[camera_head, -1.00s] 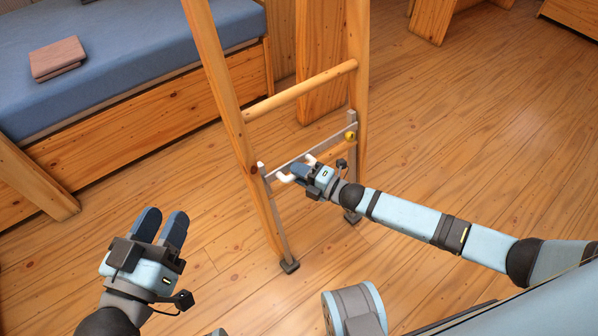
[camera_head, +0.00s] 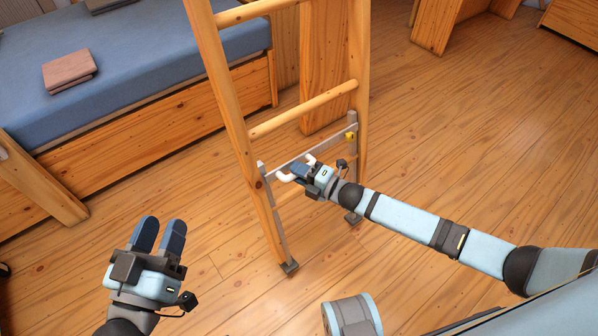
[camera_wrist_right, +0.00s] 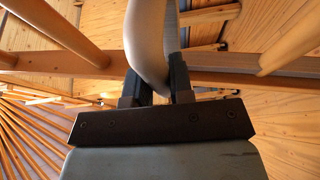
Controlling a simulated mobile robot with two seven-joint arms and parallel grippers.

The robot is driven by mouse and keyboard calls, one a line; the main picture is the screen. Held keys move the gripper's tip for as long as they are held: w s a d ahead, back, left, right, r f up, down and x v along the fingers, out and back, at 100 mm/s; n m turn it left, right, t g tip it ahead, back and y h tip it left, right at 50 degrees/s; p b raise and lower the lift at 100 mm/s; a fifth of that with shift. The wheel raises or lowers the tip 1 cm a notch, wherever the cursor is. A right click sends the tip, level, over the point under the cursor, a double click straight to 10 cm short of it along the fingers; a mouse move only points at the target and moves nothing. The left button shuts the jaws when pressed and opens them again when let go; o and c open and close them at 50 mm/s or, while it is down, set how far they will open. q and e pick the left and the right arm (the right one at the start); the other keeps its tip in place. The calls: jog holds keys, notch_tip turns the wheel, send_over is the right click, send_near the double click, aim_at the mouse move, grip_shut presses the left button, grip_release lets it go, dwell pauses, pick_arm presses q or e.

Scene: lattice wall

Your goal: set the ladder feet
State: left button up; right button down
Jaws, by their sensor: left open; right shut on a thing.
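The wooden ladder (camera_head: 234,105) stands leaning in the middle of the head view. A grey metal foot frame (camera_head: 280,228) runs along its lower part, with a crossbar, dark feet (camera_head: 289,267) on the floor and a small yellow knob (camera_head: 350,136) at the right end. A white curved handle (camera_head: 284,177) sits at the crossbar. My right gripper (camera_head: 297,173) is shut on this handle. In the right wrist view, the pale handle (camera_wrist_right: 148,45) rises between the fingers and hides part of the scene. My left gripper (camera_head: 158,230) is open and empty, left of the ladder.
A wooden bed (camera_head: 180,115) with a blue mattress and a folded brown cloth (camera_head: 70,69) stands behind on the left. A wooden panel (camera_head: 324,60) stands behind the ladder. The plank floor is clear to the right.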

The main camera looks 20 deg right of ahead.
jog(key=c, duration=1)
grip_release()
jog(key=shift+w+r, duration=0.1)
jog(key=shift+r, duration=0.35)
jog(key=shift+f, duration=0.15)
jog(key=shift+s+d, duration=0.15)
jog(key=shift+s, duration=0.1)
pick_arm(q)
jog(key=f+g+p, duration=0.1)
jog(key=a+f+y+p, duration=0.1)
jog(key=f, duration=0.1)
jog(key=a+f+g+y+p, duration=0.1)
jog(key=f, duration=0.1)
jog(key=shift+s+f+g, duration=0.25)
jog(key=shift+g, duration=0.05)
pick_arm(e)
jog(key=v, duration=1.3)
jog(key=shift+s, duration=0.15)
pick_arm(q)
jog(key=shift+r, duration=0.15)
